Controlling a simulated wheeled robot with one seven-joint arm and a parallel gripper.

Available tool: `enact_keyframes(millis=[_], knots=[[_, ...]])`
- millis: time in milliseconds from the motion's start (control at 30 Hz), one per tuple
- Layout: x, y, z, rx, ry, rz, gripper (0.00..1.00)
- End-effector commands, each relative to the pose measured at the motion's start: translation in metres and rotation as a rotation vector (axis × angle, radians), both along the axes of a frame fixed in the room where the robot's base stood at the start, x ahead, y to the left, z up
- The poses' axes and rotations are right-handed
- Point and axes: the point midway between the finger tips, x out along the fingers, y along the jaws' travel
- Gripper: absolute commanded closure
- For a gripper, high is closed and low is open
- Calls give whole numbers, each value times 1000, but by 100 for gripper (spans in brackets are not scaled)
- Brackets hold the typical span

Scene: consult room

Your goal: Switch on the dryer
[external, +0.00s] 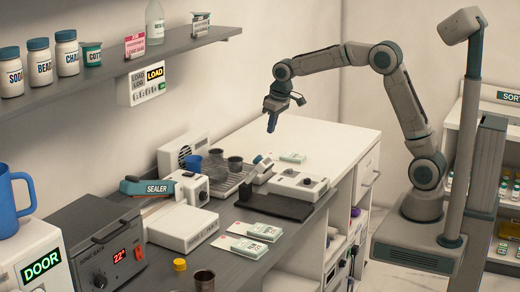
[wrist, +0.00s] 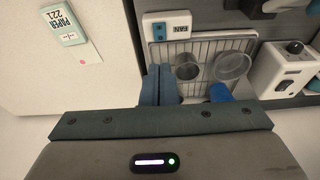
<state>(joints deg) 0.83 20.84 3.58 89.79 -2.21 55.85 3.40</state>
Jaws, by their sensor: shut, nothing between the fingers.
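A wire drying rack (external: 222,183) holding cups sits on the counter, beside a white box with a round vent (external: 193,147) that may be the dryer's blower. At its right edge is a small white switch box (external: 263,162). In the wrist view this box (wrist: 166,25) reads "FAN" and has a blue rocker; I cannot tell which way the rocker is set. My gripper (external: 271,127) points down, shut and empty, above the counter. In the wrist view its blue fingers (wrist: 160,84) lie together over the rack's left edge, apart from the switch box.
A dark cup (wrist: 187,66) and clear cup (wrist: 232,66) stand on the rack; a blue cup (external: 215,155) is there too. A shelf (external: 130,70) overhangs the left. The white counter beyond is clear.

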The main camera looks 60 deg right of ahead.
Motion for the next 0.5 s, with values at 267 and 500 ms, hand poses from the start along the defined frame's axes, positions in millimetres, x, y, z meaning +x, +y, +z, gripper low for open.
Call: enact_keyframes(millis=[267,500], knots=[[11,0,-51,0,7,-1,100],[20,0,-97,0,6,1,100]])
